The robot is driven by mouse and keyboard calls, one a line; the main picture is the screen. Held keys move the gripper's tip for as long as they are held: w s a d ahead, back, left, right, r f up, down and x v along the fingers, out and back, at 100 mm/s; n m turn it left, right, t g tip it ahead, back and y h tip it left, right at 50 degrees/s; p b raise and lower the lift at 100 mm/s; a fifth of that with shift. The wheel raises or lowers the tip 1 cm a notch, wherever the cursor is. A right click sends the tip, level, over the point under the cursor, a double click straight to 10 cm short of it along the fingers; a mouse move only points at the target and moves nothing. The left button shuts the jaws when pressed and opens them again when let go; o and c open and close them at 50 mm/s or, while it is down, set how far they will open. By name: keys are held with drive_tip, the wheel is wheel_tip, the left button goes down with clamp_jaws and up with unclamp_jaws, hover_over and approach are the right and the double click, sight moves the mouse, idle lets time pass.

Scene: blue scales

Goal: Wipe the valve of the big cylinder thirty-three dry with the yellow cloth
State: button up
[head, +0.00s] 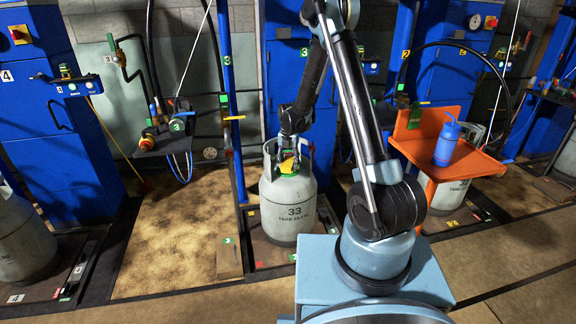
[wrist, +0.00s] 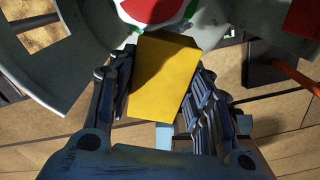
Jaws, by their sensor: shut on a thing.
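The big grey cylinder marked 33 (head: 288,210) stands upright on the scale platform of station 3. My gripper (head: 292,155) is at its top, inside the collar. In the wrist view my gripper (wrist: 165,95) is shut on the yellow cloth (wrist: 163,78), which shows as a flat yellow piece between the two fingers. The cloth also shows in the head view as a small yellow patch (head: 287,165). In the wrist view a red and white round part with green edges (wrist: 150,10) lies just beyond the cloth. The valve is largely hidden, and I cannot tell whether the cloth touches it.
A blue bottle (head: 447,143) stands on an orange shelf (head: 470,166) at the right, above another cylinder (head: 446,192). A blue post (head: 234,120) rises left of cylinder 33. A grey cylinder (head: 20,235) stands at far left.

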drive_tip(key=shift+w+d, duration=0.1)
drive_tip(key=shift+w, duration=0.2)
drive_tip(key=shift+s, duration=0.25)
drive_tip(key=shift+s+a+r, duration=0.15)
drive_tip(key=shift+s+a, duration=0.05)
drive_tip(key=shift+s, duration=0.45)
drive_tip(key=shift+w, duration=0.2)
drive_tip(key=shift+w+d+r, duration=0.1)
drive_tip(key=shift+w+d, duration=0.05)
drive_tip(key=shift+w, duration=0.5)
drive_tip(key=shift+s, duration=0.15)
drive_tip(key=shift+s, duration=0.7)
